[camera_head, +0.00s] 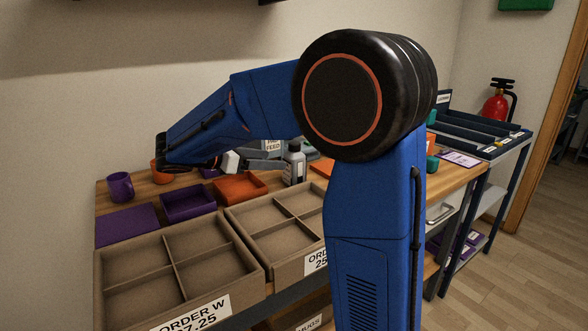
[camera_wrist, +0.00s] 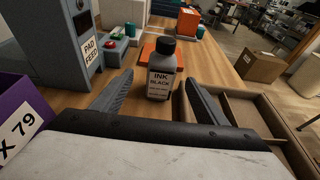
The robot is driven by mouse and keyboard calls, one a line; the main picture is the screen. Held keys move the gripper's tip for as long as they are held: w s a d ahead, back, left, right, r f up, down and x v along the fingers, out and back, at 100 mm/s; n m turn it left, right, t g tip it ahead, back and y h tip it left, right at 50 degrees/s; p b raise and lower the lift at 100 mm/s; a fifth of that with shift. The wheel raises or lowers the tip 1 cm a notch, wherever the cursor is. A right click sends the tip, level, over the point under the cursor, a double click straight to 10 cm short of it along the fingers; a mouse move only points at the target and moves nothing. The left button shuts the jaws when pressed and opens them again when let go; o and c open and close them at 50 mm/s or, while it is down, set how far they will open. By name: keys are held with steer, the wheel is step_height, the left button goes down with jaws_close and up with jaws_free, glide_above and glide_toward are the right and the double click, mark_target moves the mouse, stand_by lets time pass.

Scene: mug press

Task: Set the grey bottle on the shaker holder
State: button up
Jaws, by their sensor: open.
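The grey bottle (camera_wrist: 159,82), with a black cap and a label reading INK BLACK, stands upright on the wooden table. It also shows in the head view (camera_head: 293,168), behind the cardboard trays. My gripper (camera_wrist: 159,76) is open and level with the table, its two fingers pointing towards the bottle. In the wrist view the bottle appears between the fingertips; I cannot tell how far in it is. In the head view my arm reaches left over the table and its wrist hides part of the back. I cannot make out the shaker holder for certain.
Cardboard trays (camera_head: 256,263) fill the table front. Orange (camera_head: 240,188) and purple (camera_head: 188,205) trays lie left of the bottle. A purple mug (camera_head: 120,187) and an orange mug (camera_head: 157,172) stand at far left. A grey PAD FEED machine (camera_wrist: 70,38) stands left in the wrist view.

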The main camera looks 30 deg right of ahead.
mark_target(286, 160)
steer(key=x, duration=0.4)
steer(key=shift+d+f, duration=0.1)
steer(key=shift+d, duration=0.2)
steer(key=shift+s+x, duration=0.1)
steer(key=shift+x, duration=1.15)
steer(key=shift+s+x, duration=0.15)
steer(key=shift+x, duration=1.15)
steer(key=c, duration=1.6)
steer(key=shift+r, duration=5.2)
steer(key=shift+c, duration=0.2)
